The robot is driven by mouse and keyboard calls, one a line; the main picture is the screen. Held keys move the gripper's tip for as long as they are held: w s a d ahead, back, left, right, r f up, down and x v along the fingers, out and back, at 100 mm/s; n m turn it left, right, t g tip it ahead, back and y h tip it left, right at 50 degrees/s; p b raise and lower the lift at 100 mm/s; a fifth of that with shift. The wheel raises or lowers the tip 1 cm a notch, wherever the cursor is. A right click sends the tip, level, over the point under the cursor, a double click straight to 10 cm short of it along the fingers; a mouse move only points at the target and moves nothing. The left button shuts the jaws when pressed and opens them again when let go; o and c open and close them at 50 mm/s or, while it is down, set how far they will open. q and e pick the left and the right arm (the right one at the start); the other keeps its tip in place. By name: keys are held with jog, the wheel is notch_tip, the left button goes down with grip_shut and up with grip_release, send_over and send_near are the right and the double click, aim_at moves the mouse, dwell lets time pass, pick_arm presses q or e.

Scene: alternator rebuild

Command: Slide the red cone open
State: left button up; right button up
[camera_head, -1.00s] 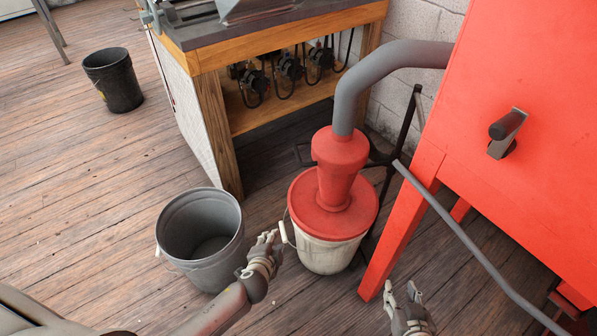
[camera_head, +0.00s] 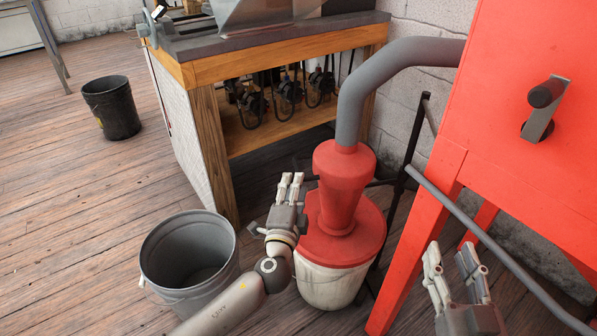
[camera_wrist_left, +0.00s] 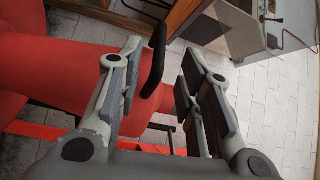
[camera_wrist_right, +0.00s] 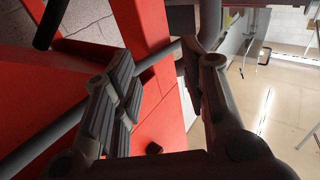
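The red cone (camera_head: 343,185) stands upright on the red lid (camera_head: 368,228) of a white bucket (camera_head: 330,285). A grey hose (camera_head: 350,105) joins its top. My left gripper (camera_head: 291,180) is just left of the cone, fingers pointing up and away. It is open and empty in the left wrist view (camera_wrist_left: 160,55), where red surfaces of the cone (camera_wrist_left: 60,70) fill the left and pass behind the fingers. A dark curved bar (camera_wrist_left: 155,62) shows between those fingers; I cannot tell its depth. My right gripper (camera_head: 452,255) is open and empty in front of the red cabinet's legs.
The red cabinet (camera_head: 510,130) with a lever (camera_head: 543,108) stands at the right; a grey pipe (camera_head: 480,235) slopes before it. A grey bucket (camera_head: 190,255) stands left of my left arm. A workbench (camera_head: 290,50) is behind. Floor at the left is clear around a black bucket (camera_head: 112,108).

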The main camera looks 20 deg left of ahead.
aim_at(299, 168)
pick_arm(q)
jog(key=w, duration=0.5)
jog(key=shift+w+a+r+b, duration=0.15)
jog(key=shift+a+b, duration=0.2)
jog(key=shift+w, duration=0.7)
pick_arm(e)
jog(key=shift+s+a+r+t+y, duration=0.15)
jog(key=shift+r+t, duration=0.5)
jog(key=shift+r, duration=0.4)
jog(key=shift+s+a+r+t+y, duration=0.15)
jog(key=shift+r+t, duration=0.5)
jog(key=shift+r, duration=0.35)
jog(key=shift+d, duration=0.1)
pick_arm(q)
grip_shut()
